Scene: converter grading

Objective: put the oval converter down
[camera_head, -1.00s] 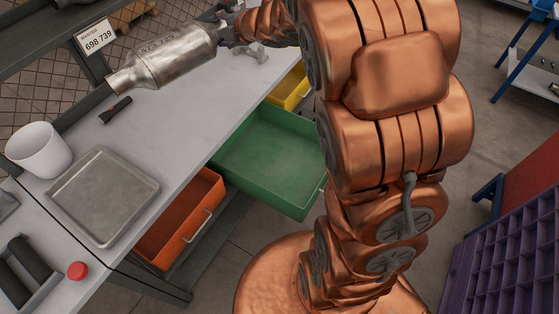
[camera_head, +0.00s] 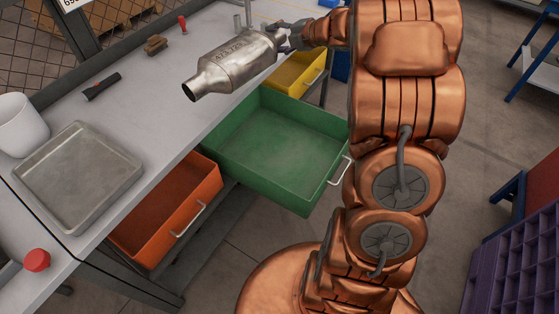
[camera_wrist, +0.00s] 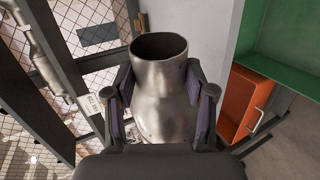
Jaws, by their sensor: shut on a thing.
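The oval converter (camera_head: 235,62) is a silvery metal can with a stamped number and an open pipe end pointing left and toward me. My gripper (camera_head: 292,38) is shut on its far right end and holds it in the air, over the right edge of the workbench near the open drawers. In the wrist view the converter (camera_wrist: 162,90) stands between both fingers of my gripper (camera_wrist: 160,112), its round open mouth at the top. The part of it behind the palm is hidden.
A green drawer (camera_head: 280,145), an orange drawer (camera_head: 170,210) and a yellow drawer (camera_head: 298,72) stand open and look empty. On the workbench (camera_head: 150,112) are a metal tray (camera_head: 78,175), a white cup (camera_head: 20,125), a black flashlight (camera_head: 101,86) and a red cap (camera_head: 37,260).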

